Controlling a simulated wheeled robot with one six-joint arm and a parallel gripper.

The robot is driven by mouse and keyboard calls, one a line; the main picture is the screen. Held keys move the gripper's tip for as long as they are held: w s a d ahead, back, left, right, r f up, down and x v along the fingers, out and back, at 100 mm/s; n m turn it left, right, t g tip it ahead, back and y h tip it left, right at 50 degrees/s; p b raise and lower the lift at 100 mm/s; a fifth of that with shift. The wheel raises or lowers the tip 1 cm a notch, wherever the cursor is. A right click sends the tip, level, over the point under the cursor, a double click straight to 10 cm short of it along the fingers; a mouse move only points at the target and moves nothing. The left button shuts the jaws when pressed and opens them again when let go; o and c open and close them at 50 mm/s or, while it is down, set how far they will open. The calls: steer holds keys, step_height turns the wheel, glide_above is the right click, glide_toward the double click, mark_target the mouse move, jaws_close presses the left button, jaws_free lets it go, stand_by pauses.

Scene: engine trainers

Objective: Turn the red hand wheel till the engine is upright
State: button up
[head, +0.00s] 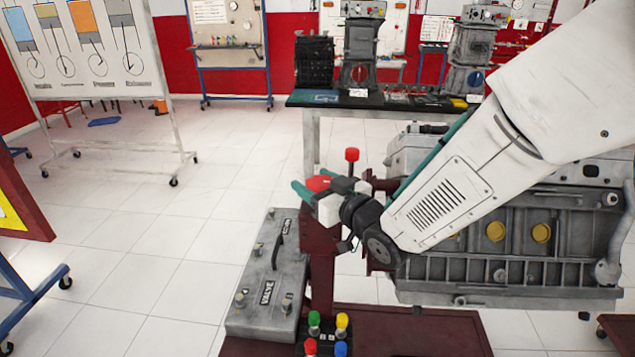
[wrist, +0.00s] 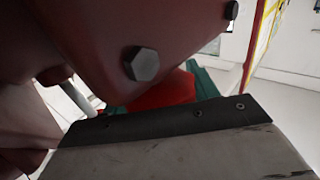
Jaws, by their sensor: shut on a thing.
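The engine (head: 510,240) is a grey block with yellow round caps, held at the right on a dark red stand (head: 321,250). It looks roughly level, partly hidden behind my arm. My gripper (head: 317,186), with green fingers, is shut on a red part of the hand wheel (head: 319,183) beside the stand's top. A red knob (head: 352,154) stands up just behind it. Most of the wheel is hidden by my gripper. In the wrist view, a red part (wrist: 165,95) shows beyond the gripper's dark edge, under a dark red bracket (wrist: 95,40) with hex bolts.
Coloured knobs (head: 327,330) are in front, on the dark red base. A workbench (head: 380,104) with engine parts is behind. A chart board (head: 95,45) stands back left.

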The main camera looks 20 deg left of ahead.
steer(key=shift+o, duration=0.2)
steer(key=shift+s+a+r+n+g+y, duration=0.15)
steer(key=shift+n+g+y, duration=0.45)
steer(key=shift+n+g, duration=0.65)
steer(key=shift+s+n+g+y, duration=0.15)
steer(key=shift+n+g+y, duration=0.55)
steer(key=shift+g, duration=0.95)
steer(key=shift+o, duration=0.4)
steer(key=shift+n+g, duration=0.25)
steer(key=shift+g, duration=0.05)
steer(key=shift+s+r, duration=0.1)
steer(key=o, duration=0.9)
steer(key=shift+c, duration=0.2)
